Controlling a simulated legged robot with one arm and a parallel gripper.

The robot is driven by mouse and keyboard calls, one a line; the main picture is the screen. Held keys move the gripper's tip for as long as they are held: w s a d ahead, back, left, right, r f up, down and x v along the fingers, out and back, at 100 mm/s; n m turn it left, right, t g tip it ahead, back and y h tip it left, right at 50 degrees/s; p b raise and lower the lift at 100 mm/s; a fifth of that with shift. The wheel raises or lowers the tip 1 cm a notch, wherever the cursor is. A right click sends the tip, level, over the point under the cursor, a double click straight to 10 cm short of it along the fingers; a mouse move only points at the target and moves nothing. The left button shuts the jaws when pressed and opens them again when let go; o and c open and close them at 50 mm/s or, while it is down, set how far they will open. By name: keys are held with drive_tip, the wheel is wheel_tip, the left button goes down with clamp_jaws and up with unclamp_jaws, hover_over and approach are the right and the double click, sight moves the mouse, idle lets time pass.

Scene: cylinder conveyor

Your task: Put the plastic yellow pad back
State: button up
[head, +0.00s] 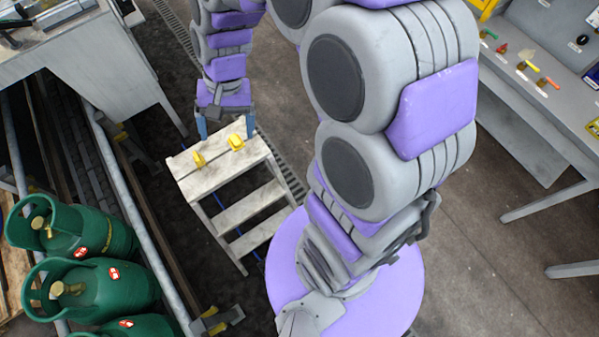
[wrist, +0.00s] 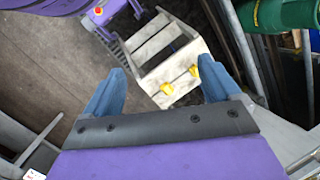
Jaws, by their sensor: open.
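Two small yellow pieces (head: 199,159) (head: 236,142) stand on the pale, worn top of a step stool (head: 200,184). They also show in the wrist view (wrist: 167,88) (wrist: 194,71), between and beyond my fingers. I cannot tell which of them is the plastic yellow pad. My gripper (head: 226,129) is open and empty, with its blue fingers apart. In the head view it appears at the far edge of the stool top, close to the yellow pieces. In the wrist view the fingers (wrist: 163,75) straddle the stool top in the picture; the height gap is unclear.
Several green gas cylinders (head: 95,285) stand at the left behind a grey rail (head: 135,220). A grey metal table (head: 75,45) is at the upper left. A bench (head: 540,100) with coloured small items is at the right. Floor between stool and bench is partly hidden by my arm.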

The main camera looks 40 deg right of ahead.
drive_tip(key=s+d+r+n+h, duration=0.1)
drive_tip(key=s+d+r+n, duration=0.1)
drive_tip(key=s, duration=0.8)
drive_tip(key=s+d+r+n+h, duration=0.2)
drive_tip(key=s+n, duration=0.1)
drive_tip(key=s, duration=0.7)
drive_tip(key=shift+d+r, duration=0.35)
